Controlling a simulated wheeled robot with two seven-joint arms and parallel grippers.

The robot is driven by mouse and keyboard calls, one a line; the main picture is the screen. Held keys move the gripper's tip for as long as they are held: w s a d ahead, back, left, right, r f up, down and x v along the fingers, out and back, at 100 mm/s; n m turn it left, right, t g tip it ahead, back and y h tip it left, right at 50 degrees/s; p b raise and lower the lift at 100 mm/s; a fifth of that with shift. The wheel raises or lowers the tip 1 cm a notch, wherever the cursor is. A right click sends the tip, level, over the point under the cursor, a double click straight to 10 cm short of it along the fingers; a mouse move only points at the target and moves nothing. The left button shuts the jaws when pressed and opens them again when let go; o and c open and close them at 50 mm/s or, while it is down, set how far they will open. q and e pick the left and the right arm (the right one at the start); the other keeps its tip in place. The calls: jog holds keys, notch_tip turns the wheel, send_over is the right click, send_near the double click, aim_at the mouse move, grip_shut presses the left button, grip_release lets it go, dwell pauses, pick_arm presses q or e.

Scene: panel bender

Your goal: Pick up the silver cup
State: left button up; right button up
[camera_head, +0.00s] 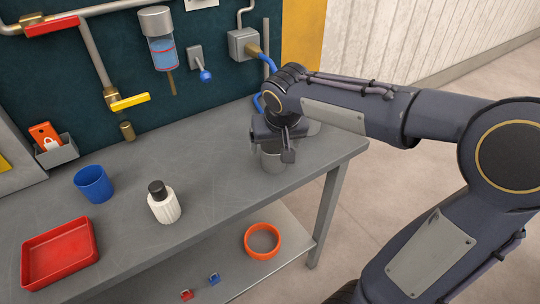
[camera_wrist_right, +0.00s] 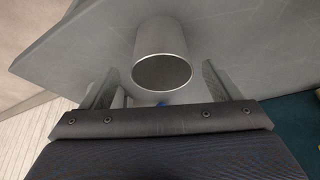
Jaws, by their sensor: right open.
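The silver cup (camera_head: 272,158) stands upright near the right end of the grey workbench (camera_head: 215,200). My right gripper (camera_head: 270,145) is over it from above and hides its upper part in the head view. In the right wrist view the cup (camera_wrist_right: 163,55) shows its dark open mouth, between and a little beyond the two fingers of my right gripper (camera_wrist_right: 158,85). The fingers are spread apart, one on each side, and look clear of the cup wall. My left gripper is not in view.
On the bench stand a blue cup (camera_head: 94,184), a white bottle with a black cap (camera_head: 163,203) and a red tray (camera_head: 60,254). An orange ring-shaped dish (camera_head: 262,241) lies on the lower shelf. Pipes and a blue-handled valve (camera_head: 204,75) line the wall behind.

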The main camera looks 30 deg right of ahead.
aim_at(274, 150)
jog(key=x, duration=0.4)
jog(key=shift+a, duration=0.15)
jog(key=shift+s, duration=0.1)
jog(key=c, duration=1)
jog(key=shift+c, duration=0.2)
jog(key=shift+r, duration=0.1)
